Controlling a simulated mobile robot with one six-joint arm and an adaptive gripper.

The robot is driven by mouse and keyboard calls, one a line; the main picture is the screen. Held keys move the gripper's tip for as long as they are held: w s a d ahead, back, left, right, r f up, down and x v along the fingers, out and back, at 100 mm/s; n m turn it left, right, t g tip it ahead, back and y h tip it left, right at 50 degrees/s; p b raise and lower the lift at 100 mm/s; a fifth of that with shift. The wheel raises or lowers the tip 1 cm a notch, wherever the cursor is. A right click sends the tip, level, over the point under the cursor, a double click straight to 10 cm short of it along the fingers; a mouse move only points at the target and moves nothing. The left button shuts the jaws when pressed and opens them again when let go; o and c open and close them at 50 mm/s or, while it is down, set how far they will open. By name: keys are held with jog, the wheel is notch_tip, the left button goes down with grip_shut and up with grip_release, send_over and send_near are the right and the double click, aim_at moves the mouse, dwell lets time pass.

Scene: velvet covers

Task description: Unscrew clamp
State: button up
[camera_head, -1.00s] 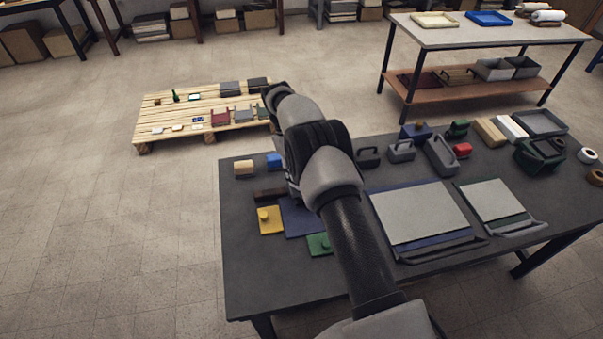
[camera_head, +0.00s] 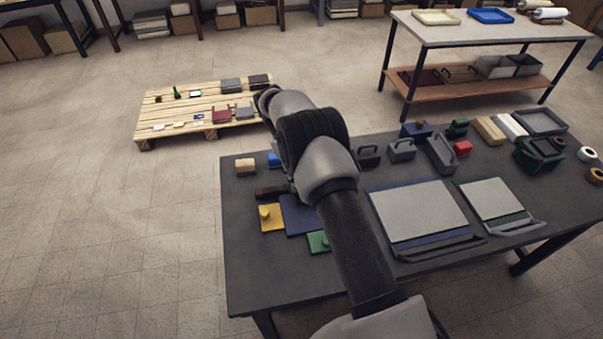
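I cannot make out a clamp for certain on the dark table (camera_head: 262,290). At its left part lie a yellow plate with a round knob (camera_head: 271,217), a blue plate (camera_head: 297,215), a green plate with a knob (camera_head: 318,242) and a dark brown bar (camera_head: 271,193). My arm reaches over this part from the front and hides some of the table. My gripper does not show; the arm's own links cover where it could be, so what it touches or holds is hidden.
A tan block (camera_head: 245,167) and a partly hidden blue block (camera_head: 274,160) stand at the back left. Large grey-topped pads (camera_head: 418,213) lie right of my arm, with grey handled pieces (camera_head: 402,149) behind. A pallet (camera_head: 165,128) with small items stands beyond; floor at left is clear.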

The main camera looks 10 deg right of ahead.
jog(key=o, duration=1)
jog(key=shift+o, duration=0.2)
jog(key=v, duration=0.7)
jog(key=shift+r, duration=0.2)
jog(key=shift+w+a, duration=0.1)
